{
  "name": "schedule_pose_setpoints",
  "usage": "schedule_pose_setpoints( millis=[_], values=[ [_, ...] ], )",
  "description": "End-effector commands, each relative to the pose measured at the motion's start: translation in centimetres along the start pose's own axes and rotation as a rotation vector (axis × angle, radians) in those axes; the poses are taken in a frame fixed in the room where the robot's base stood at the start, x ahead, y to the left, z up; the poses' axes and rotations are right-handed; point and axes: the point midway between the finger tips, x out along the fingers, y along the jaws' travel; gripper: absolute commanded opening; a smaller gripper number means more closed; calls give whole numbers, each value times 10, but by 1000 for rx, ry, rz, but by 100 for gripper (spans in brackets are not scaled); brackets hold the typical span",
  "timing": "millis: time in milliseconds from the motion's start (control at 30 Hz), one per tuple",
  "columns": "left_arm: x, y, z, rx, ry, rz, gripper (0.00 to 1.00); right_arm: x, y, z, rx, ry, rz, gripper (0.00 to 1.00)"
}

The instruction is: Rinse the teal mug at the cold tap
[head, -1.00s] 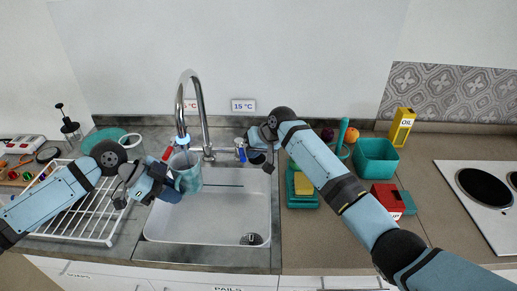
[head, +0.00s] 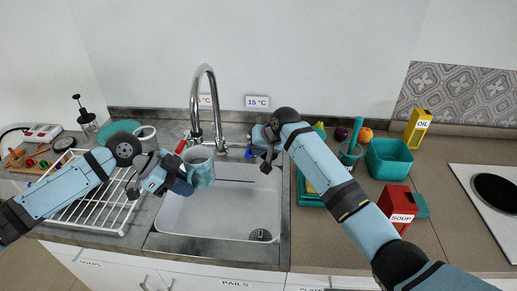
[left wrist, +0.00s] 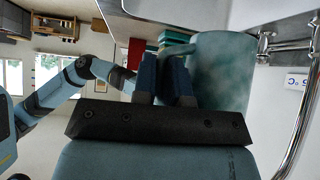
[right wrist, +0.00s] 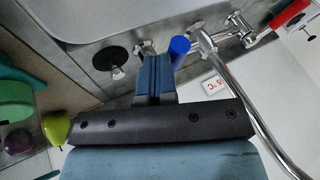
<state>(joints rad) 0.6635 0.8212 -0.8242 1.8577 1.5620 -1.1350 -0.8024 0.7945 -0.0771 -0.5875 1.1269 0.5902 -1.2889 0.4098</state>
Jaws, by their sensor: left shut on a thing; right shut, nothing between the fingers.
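The teal mug (head: 201,172) is held over the sink, below the tap's spout (head: 196,120). My left gripper (head: 182,186) is shut on it from the left. My right gripper (head: 264,158) is shut and empty beside the blue lever. In the right wrist view the blue lever (right wrist: 179,47) is close to its fingertips (right wrist: 153,62). No water stream is visible.
The white sink (head: 220,215) is open below the mug. A wire rack (head: 100,210) is at left. A teal bin (head: 389,158), red soup box (head: 398,205) and yellow oil box (head: 417,128) stand at right. A 15 °C sign (head: 257,101) is on the wall.

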Motion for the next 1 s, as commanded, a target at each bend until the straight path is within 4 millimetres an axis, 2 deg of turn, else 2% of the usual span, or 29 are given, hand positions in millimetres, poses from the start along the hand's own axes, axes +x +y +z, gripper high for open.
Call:
schedule_pose_setpoints(
  millis=[167,300,500,700,833,1000],
  values=[
    [-1,0,-1,1,1,-1,0,-11,15,0,2,2,1,0],
    [-1,0,-1,1,1,-1,0,-30,35,0,2,3,-1,0],
    [-1,0,-1,1,1,-1,0,-76,30,2,-1,4,-1,0],
    [-1,0,-1,1,1,-2,0,-109,28,3,1,2,-1,0],
    [-1,0,-1,1,1,-1,0,-120,28,4,1,0,0,0],
    [-1,0,-1,1,1,-1,0,-125,28,4,1,0,0,0]
  ],
)
